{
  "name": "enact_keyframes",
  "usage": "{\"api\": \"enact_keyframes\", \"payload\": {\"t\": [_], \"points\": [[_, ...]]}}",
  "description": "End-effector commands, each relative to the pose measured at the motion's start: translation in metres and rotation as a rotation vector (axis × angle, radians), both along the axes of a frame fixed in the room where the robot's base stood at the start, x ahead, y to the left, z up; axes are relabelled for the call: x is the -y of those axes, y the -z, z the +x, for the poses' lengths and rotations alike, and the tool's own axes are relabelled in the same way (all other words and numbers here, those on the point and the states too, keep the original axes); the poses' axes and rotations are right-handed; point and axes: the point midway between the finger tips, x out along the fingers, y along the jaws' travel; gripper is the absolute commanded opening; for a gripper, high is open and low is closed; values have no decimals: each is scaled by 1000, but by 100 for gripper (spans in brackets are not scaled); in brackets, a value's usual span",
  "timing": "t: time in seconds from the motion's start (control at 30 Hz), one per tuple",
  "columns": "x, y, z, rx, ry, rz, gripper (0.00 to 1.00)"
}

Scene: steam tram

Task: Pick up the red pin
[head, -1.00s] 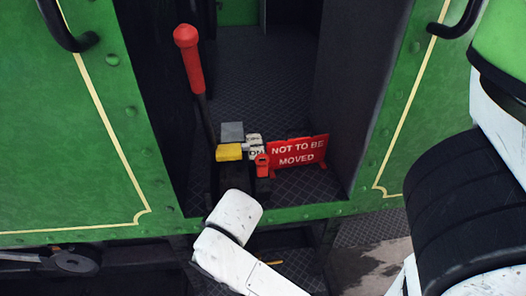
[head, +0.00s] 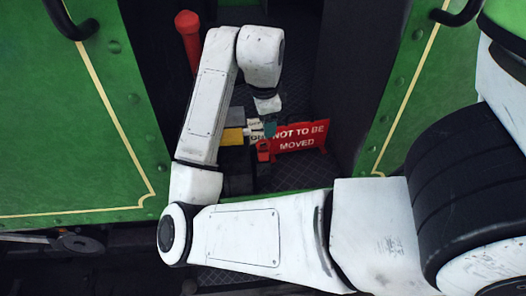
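A small red piece, which looks like the red pin (head: 263,152), stands in the cab doorway at the left end of the red sign. Its upper part is close to my gripper and partly hidden. My gripper (head: 269,128) hangs from the bent white wrist, pointing down, just above the red piece. Its fingers are small and dark teal here, and I cannot see a gap between them or whether they touch the piece.
A red sign (head: 300,138) reading "NOT TO BE MOVED" stands right of the piece. A yellow block (head: 232,137) and a grey block (head: 237,116) sit to its left. A red-handled lever (head: 188,40) rises behind my arm. Green panels (head: 70,120) flank the doorway.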

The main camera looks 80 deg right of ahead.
Motion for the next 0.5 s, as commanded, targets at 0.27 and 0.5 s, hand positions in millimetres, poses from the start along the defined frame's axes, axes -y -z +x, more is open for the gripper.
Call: {"api": "enact_keyframes", "payload": {"t": [0.27,0.5], "points": [[-13,0,-3,58,193,145,68],[-11,19,-3,58,203,153,68]]}}
